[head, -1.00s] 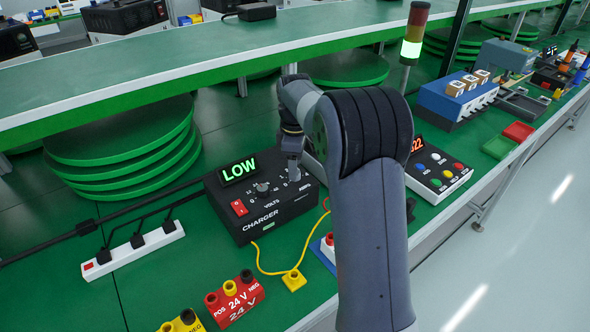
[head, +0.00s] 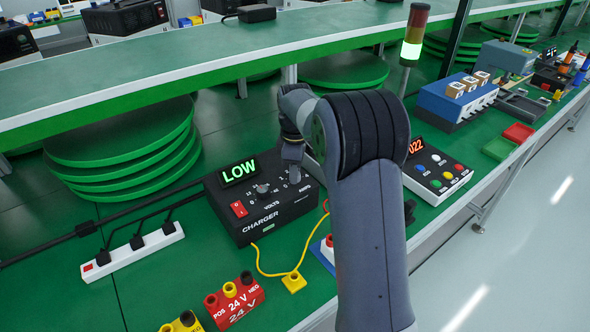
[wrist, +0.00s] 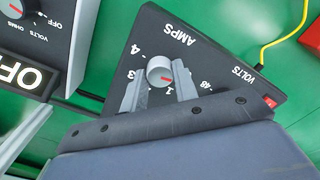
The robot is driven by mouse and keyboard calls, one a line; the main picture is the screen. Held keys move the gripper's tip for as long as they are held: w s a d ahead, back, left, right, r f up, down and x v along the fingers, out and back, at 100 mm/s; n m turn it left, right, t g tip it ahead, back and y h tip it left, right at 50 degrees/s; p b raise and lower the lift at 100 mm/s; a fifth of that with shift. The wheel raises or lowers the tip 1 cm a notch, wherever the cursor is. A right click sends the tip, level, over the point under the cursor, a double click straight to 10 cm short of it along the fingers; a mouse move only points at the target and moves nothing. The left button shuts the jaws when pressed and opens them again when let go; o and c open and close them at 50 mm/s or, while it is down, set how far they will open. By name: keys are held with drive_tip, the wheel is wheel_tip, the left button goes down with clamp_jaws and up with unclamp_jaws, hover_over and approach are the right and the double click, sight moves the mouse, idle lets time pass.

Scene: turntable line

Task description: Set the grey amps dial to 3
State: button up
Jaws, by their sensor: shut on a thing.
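The black charger (head: 282,212) stands on the green bench in the head view, its green sign reading LOW. In the wrist view the grey amps dial (wrist: 160,70) sits on its panel, below the word AMPS. The dial's red mark points to the lower right, on the side of the 1; the 3 and 4 are to its left. My gripper (wrist: 158,88) is shut on the dial, one finger on each side. A finger covers part of the scale.
A second knob (head: 262,189) and a red switch (head: 238,209) are on the charger. A white power strip (head: 135,250) lies left, a red 24 V terminal block (head: 236,303) in front. A keypad box (head: 437,172) stands right, beyond my arm. A shelf (head: 200,65) runs behind.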

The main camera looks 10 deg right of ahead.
drive_tip(key=shift+r+m+p, duration=0.1)
drive_tip(key=shift+m+p, duration=0.25)
drive_tip(key=shift+m, duration=0.05)
drive_tip(key=shift+c, duration=0.3)
drive_tip(key=shift+r+m+p, duration=0.1)
drive_tip(key=shift+m+p, duration=0.6)
drive_tip(key=shift+m, duration=0.3)
drive_tip(key=m+p, duration=0.2)
drive_tip(key=m, duration=0.2)
drive_tip(key=shift+m, duration=0.3)
drive_tip(key=m+p, duration=0.1)
drive_tip(key=m, duration=0.2)
drive_tip(key=shift+m, duration=0.3)
drive_tip(key=m+p, duration=0.1)
drive_tip(key=m, duration=0.2)
drive_tip(key=shift+m, duration=0.4)
drive_tip(key=m+p, duration=0.1)
drive_tip(key=m, duration=1.4)
drive_tip(key=shift+p, duration=0.35)
